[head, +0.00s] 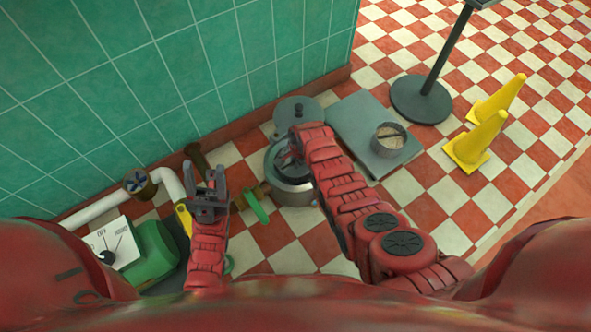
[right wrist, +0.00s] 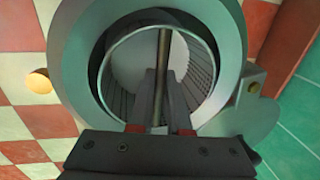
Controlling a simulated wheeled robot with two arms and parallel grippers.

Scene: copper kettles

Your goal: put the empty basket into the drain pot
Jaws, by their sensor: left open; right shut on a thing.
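The grey metal drain pot (head: 293,193) stands on the checkered floor near the green wall. In the right wrist view its wide rim (right wrist: 78,70) surrounds the round empty basket (right wrist: 200,80), which has ribbed walls and a bar handle (right wrist: 164,55). My right gripper (head: 287,153) is over the pot, shut on the basket's handle; its fingers (right wrist: 162,88) also show in the wrist view. The basket lines up with the pot's opening, but how deep it sits I cannot tell. My left gripper (head: 208,188) is open and empty, left of the pot.
A round lid (head: 298,108) lies behind the pot. A second basket (head: 388,141) with tan contents stands on a grey slab (head: 350,118). A green-handled valve (head: 257,208), white pipe (head: 100,210) and dial box (head: 113,243) are left. Yellow cones (head: 480,140) stand right.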

